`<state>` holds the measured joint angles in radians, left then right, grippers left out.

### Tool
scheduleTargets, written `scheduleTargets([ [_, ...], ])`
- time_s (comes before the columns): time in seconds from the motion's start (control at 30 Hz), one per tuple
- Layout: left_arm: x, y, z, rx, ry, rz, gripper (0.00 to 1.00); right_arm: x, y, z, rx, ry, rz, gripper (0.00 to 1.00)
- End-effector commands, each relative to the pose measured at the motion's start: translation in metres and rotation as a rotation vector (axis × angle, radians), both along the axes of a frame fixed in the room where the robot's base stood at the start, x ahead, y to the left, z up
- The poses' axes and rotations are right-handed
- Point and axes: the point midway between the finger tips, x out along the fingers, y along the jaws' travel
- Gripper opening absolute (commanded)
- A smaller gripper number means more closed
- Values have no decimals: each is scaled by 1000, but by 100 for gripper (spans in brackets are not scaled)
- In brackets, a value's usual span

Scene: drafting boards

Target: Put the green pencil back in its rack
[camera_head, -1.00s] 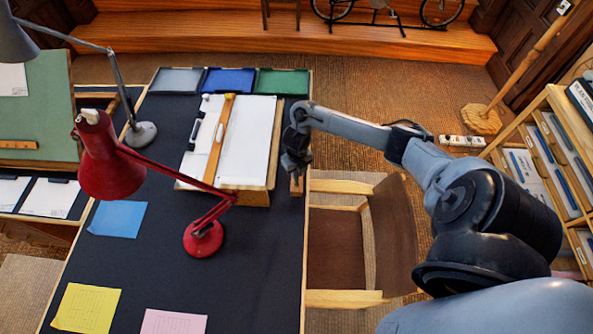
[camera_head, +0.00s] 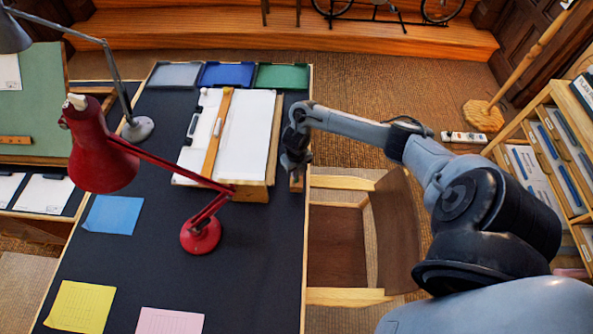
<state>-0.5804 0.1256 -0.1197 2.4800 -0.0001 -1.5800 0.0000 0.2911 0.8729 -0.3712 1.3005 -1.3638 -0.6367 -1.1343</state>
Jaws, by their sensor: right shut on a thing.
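My right gripper (camera_head: 294,172) points down at the right edge of the dark desk, just right of the drawing board. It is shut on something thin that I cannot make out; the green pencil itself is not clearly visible. A small wooden block (camera_head: 297,185), possibly the pencil rack, sits at the desk edge directly below the fingers. Whether the fingers or the held thing touch it I cannot tell. My left gripper is not in view.
The drawing board (camera_head: 247,140) with white paper stands left of my gripper. A red lamp (camera_head: 200,236) stands nearer on the desk (camera_head: 255,265). Blue, yellow and pink sheets lie flat. Three trays line the far edge. A wooden chair (camera_head: 335,245) stands at the right.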

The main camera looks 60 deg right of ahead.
Motion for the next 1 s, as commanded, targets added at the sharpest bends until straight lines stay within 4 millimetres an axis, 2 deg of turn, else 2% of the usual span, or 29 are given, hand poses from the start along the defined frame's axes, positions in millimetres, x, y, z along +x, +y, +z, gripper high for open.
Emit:
scheduleTargets([
  [0.93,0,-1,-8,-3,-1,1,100,0,0,-10,0,0,0,0],
  [0.97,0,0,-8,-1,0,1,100,0,0,-9,0,0,0,16],
  [1.0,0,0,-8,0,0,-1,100,0,0,-9,0,0,0,22],
])
